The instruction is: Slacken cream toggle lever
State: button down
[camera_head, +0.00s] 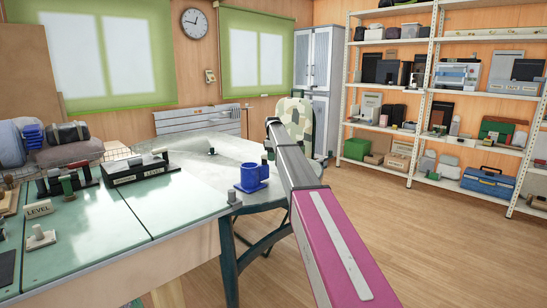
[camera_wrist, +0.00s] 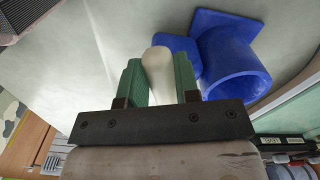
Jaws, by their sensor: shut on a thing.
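My gripper (camera_wrist: 158,85) shows in the wrist view with two green finger pads on either side of a cream, rounded lever (camera_wrist: 158,70). It is shut on this lever. The lever's lower end is hidden behind the dark gripper bar. A blue, mug-like piece (camera_wrist: 235,62) with a round opening lies just right of the fingers. In the head view, the blue piece (camera_head: 252,176) stands on the grey table, below and left of my gripper (camera_head: 268,156). The cream lever cannot be made out there.
The grey table (camera_head: 215,165) adjoins a green-topped bench (camera_head: 90,235). A black labelled box (camera_head: 140,170) and a LEVEL sign (camera_head: 38,208) stand on the bench. A patterned chair (camera_head: 296,115) is behind my arm. Shelves (camera_head: 430,90) line the right wall; the floor before them is clear.

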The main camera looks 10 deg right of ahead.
jog(key=shift+s+a+m, duration=0.3)
jog(key=shift+s+m, duration=0.05)
jog(key=shift+m, duration=0.65)
jog(key=shift+s+a+m, duration=0.3)
jog(key=shift+m, duration=0.7)
jog(key=c, duration=0.8)
grip_release()
jog(key=shift+c, duration=0.2)
jog(key=shift+r, duration=0.1)
notch_tip(320, 180, up, 11)
jog(key=shift+f, duration=0.2)
